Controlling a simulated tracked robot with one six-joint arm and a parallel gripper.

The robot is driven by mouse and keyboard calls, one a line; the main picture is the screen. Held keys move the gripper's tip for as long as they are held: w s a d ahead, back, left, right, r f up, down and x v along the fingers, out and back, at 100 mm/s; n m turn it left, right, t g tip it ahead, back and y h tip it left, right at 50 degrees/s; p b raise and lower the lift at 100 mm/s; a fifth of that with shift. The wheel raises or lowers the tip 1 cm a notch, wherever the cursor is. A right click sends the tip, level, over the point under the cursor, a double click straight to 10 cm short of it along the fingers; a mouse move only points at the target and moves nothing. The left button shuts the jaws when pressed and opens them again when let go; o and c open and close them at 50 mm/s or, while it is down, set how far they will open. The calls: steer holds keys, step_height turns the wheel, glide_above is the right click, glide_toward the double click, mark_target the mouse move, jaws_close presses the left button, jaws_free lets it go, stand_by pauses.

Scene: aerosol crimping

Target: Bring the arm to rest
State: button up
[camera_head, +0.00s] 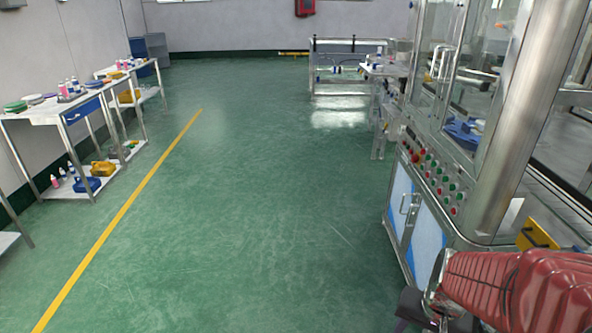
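I cannot make out my gripper or its fingertips in the head view, so whether it is open or shut does not show. No object held by it can be seen. The crimping machine (425,165) stands on the right, a steel and glass cabinet with red and green buttons on its slanted front panel. Its lower doors (427,235) are white and blue and look closed.
The green floor (240,220) is clear through the middle, with a yellow line (140,190) along its left side. Steel tables (30,118) with bottles and containers stand along the left wall. A low metal frame (348,73) stands at the back. A red box (304,8) hangs on the far wall.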

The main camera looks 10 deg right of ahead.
steer(key=s+a+r+n+t, duration=0.2)
steer(key=a+r+n, duration=0.4)
steer(key=a+r, duration=0.8)
step_height(320, 180, up, 3)
steer(key=shift+s+f+n+t, duration=0.2)
steer(key=shift+n+t, duration=0.2)
steer(key=shift+t, duration=0.5)
